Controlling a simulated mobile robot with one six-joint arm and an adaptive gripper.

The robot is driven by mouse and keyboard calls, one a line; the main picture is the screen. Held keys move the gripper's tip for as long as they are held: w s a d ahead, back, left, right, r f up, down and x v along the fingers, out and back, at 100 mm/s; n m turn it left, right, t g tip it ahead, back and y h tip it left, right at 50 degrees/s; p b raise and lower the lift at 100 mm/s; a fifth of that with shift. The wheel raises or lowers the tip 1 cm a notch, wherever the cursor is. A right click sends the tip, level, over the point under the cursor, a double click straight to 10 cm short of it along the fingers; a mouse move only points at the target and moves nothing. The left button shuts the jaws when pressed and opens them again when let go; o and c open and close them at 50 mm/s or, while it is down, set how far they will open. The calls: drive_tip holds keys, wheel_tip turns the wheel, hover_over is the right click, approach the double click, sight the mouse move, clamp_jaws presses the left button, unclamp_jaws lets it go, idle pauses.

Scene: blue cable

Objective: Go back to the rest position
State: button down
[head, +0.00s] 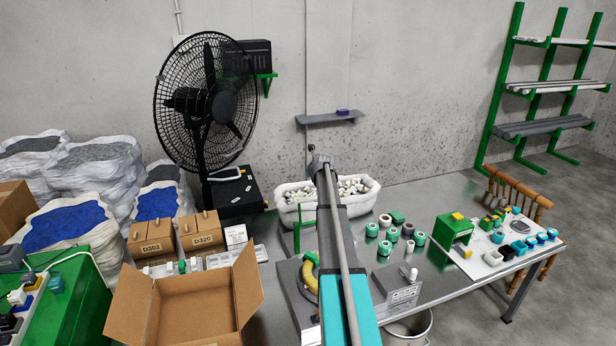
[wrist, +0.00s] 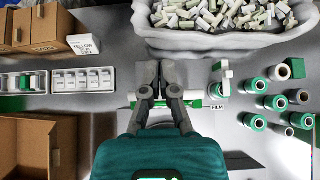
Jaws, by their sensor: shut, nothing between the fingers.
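My gripper (wrist: 160,78) is in the middle of the wrist view, its two dark grey fingers closed together in front of the teal housing. Nothing shows between them. They hang over the steel table (wrist: 105,102), in front of the white tub (wrist: 215,42) of small pale pieces. A white and green strip (wrist: 200,103) lies behind and beside the fingers and is partly hidden by them. In the head view my arm reaches out from the bottom edge over the table; I cannot make out the fingers there.
Green and white rolls (head: 392,234) stand right of my arm. An open cardboard box (head: 190,308) stands left, with smaller boxes (head: 200,231) behind. A black fan (head: 208,100) rises at the back left. A green rack (head: 550,85) stands far right.

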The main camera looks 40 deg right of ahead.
drive_tip(key=shift+a, duration=0.1)
idle(0.4)
drive_tip(key=s+a+f+n+g+y+b, duration=0.15)
drive_tip(key=s+a+n, duration=0.25)
drive_tip(key=a+n, duration=0.5)
drive_tip(key=s+a+f+n+g+y, duration=0.1)
drive_tip(key=s+a+f+n, duration=0.25)
drive_tip(key=a, duration=1.05)
drive_tip(key=s+a+f+n+g+y, duration=0.15)
drive_tip(key=s+a+n, duration=0.25)
drive_tip(key=a+n, duration=0.5)
drive_tip(key=s+a+f+n+g+b, duration=0.1)
drive_tip(key=s+a+n+g, duration=0.1)
drive_tip(key=s+a+n, duration=0.7)
drive_tip(key=s+a+f+n+g+h, duration=0.1)
drive_tip(key=s+a+f+n+g, duration=0.1)
drive_tip(key=s+a+n, duration=0.7)
drive_tip(key=s+a+g, duration=0.1)
drive_tip(key=s+a, duration=0.4)
drive_tip(key=s, duration=0.1)
drive_tip(key=shift+f+g+b, duration=0.2)
drive_tip(key=shift+g+b, duration=0.1)
drive_tip(key=shift+b, duration=0.05)
drive_tip(key=shift+d, duration=0.1)
